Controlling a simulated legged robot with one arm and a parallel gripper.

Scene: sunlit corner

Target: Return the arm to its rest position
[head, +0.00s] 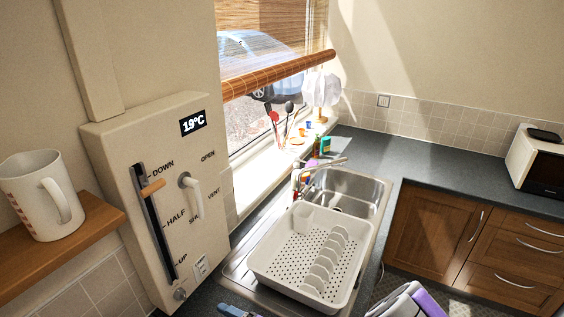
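My gripper is not in view, and no fingertips show anywhere in the head view. I cannot tell its pose or whether it holds anything. A beige wall panel (215,245) stands at the left with a 19°C display. Its slider with an orange handle (152,189) sits near the DOWN mark. Its white lever (193,195) points downward, partly over the lowest label.
A white mug (42,195) stands on a wooden shelf (75,245) at the left. A white dish rack (300,270) is by the sink (357,187). A wooden blind (270,76) hangs partway down the window. The counter (440,165) at the right is largely clear.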

